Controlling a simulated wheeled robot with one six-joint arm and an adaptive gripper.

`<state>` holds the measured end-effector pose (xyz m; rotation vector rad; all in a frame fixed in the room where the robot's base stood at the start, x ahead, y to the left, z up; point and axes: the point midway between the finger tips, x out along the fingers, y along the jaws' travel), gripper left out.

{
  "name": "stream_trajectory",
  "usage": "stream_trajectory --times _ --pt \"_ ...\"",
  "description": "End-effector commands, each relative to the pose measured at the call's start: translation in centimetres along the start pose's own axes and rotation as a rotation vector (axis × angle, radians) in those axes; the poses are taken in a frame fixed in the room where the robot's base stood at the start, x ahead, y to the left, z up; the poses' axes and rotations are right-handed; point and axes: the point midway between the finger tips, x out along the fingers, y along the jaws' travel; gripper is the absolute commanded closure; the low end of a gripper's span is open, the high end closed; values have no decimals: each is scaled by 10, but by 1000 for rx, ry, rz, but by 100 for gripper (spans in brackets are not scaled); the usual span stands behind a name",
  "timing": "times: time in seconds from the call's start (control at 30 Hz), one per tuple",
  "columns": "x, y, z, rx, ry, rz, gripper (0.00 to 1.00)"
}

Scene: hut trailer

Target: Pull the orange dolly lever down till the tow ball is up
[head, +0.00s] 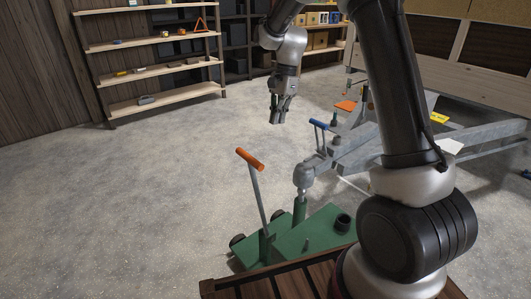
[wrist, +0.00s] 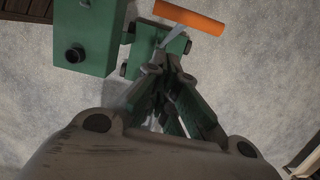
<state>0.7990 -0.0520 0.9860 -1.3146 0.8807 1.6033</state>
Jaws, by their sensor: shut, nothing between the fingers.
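The orange lever handle (head: 250,159) tops a thin grey lever that rises, leaning slightly, from the green dolly (head: 322,232). The handle also shows in the wrist view (wrist: 188,17), beyond my fingertips and apart from them. My gripper (head: 276,121) is shut and empty, in the air above and to the right of the handle in the head view. In the wrist view my gripper (wrist: 172,68) shows its fingers together. A green post (head: 299,211) stands on the dolly below the grey trailer coupling (head: 304,175). I cannot clearly tell the tow ball from the coupling there.
A blue-handled crank (head: 318,124) stands on the trailer's grey drawbar (head: 375,150), right of my gripper. A wooden slatted surface (head: 290,284) edges the near side. Shelves (head: 150,75) line the back wall. The concrete floor (head: 150,190) at left is clear.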

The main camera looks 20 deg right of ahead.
Motion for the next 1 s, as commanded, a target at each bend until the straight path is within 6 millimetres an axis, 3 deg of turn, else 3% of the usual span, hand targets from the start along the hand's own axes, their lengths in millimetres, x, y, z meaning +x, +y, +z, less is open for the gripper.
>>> stream_trajectory --times 0.27,0.7,1.0 --pt "13 1 0 -1 -1 3 100" --pt "102 1 0 -2 -1 4 100" --pt "126 1 26 -3 0 1 100"
